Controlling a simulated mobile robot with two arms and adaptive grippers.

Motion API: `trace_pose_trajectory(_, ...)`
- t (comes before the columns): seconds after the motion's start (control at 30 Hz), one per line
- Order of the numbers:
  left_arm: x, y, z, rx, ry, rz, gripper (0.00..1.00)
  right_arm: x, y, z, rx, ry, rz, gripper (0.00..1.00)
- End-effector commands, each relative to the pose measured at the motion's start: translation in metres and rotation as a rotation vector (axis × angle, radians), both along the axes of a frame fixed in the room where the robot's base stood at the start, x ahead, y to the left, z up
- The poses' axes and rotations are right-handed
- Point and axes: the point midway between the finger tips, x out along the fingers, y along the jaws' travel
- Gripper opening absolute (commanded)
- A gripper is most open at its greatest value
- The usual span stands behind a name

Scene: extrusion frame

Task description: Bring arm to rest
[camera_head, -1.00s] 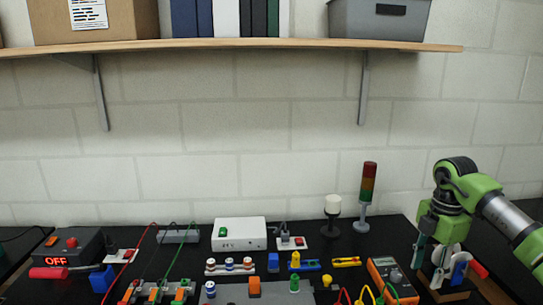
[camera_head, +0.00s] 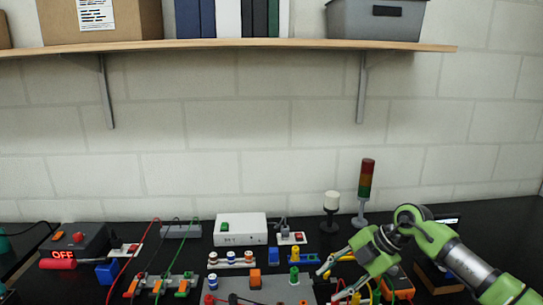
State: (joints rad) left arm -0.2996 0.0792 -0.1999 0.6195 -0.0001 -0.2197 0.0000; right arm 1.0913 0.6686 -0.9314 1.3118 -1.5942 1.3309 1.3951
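My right arm comes in from the right, green and grey. Its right gripper (camera_head: 334,279) is low over the table, pointing left, with its two grey fingers spread apart and nothing seen between them. The gripper is just right of the grey board and left of the orange multimeter (camera_head: 400,284), which the arm partly covers. My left gripper is not in view.
The black table (camera_head: 120,240) carries a red-lit "OFF" box (camera_head: 75,242), a white box (camera_head: 240,230), a signal tower (camera_head: 365,190), a white-topped lamp (camera_head: 331,205) and several connectors and cables. A wooden shelf (camera_head: 230,45) hangs above; the wall between is clear.

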Motion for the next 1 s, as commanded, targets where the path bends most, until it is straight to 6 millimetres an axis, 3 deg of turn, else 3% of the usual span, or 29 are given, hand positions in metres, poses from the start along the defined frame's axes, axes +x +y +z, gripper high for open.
trace_pose_trajectory(0.03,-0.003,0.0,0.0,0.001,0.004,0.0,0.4,-0.007,0.036,-0.002,0.098,-0.036,0.043,0.4)
trace_pose_trajectory(0.1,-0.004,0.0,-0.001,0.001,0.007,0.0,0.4,-0.016,0.089,0.008,0.274,-0.11,0.086,0.4)
trace_pose_trajectory(0.2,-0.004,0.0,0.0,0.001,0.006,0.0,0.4,-0.028,0.148,0.039,0.536,-0.22,0.085,0.4)
trace_pose_trajectory(0.3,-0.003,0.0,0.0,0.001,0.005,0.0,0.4,-0.035,0.181,0.077,0.779,-0.318,0.01,0.4)
trace_pose_trajectory(0.37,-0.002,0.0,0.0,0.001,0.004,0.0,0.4,-0.036,0.186,0.099,0.908,-0.368,-0.071,0.4)
trace_pose_trajectory(0.5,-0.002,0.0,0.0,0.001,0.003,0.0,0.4,-0.03,0.166,0.133,1.139,-0.452,-0.348,0.4)
trace_pose_trajectory(0.57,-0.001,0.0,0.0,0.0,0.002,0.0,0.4,-0.025,0.146,0.136,1.202,-0.47,-0.495,0.4)
trace_pose_trajectory(0.67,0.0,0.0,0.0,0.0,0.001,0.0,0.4,-0.02,0.104,0.124,1.252,-0.47,-0.769,0.4)
trace_pose_trajectory(0.77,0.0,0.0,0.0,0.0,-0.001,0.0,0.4,-0.024,0.057,0.089,1.231,-0.429,-1.053,0.4)
trace_pose_trajectory(0.87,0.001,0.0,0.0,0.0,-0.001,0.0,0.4,-0.043,0.014,0.038,1.139,-0.344,-1.327,0.4)
trace_pose_trajectory(1.0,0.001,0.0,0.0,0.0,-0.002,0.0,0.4,-0.098,-0.029,-0.044,0.923,-0.164,-1.638,0.4)
